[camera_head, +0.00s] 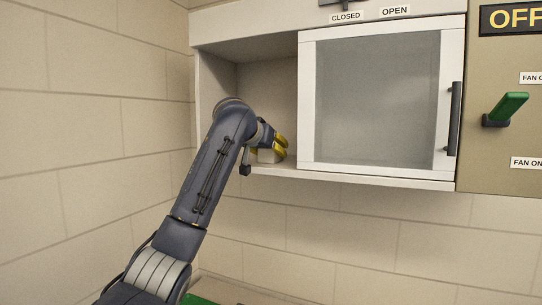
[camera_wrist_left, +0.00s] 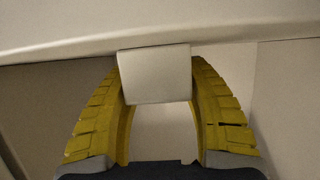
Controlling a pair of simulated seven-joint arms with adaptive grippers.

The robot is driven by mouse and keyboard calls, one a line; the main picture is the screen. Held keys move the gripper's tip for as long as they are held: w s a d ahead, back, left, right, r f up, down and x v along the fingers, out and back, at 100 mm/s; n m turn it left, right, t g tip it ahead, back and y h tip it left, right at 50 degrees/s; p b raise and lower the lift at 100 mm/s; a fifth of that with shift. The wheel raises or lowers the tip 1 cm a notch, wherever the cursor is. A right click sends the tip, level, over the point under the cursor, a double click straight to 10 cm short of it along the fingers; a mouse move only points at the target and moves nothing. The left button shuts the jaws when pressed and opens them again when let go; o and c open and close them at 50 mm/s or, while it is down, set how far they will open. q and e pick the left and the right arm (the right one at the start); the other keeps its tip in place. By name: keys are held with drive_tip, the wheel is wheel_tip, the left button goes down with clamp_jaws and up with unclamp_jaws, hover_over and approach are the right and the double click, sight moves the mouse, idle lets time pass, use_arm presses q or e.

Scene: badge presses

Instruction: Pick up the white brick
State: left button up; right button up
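The white brick (camera_wrist_left: 155,74) sits between the two yellow fingers of my left gripper (camera_wrist_left: 158,82) in the left wrist view, with a finger against each side. In the head view, the brick (camera_head: 267,156) is a small pale block at the open left part of the wall cabinet, just above its floor. My left gripper (camera_head: 269,148) reaches into that opening and is shut on the brick. I cannot tell whether the brick still touches the cabinet floor. My right gripper is in neither view.
A white-framed, frosted sliding door (camera_head: 379,100) with a dark handle (camera_head: 454,118) covers the right part of the cabinet. The cabinet's side wall (camera_head: 214,85) is close to my left arm. A green lever (camera_head: 508,107) is on the panel at the right.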

use_arm(q)
drive_tip(key=c, duration=0.6)
drive_tip(key=shift+c, duration=0.2)
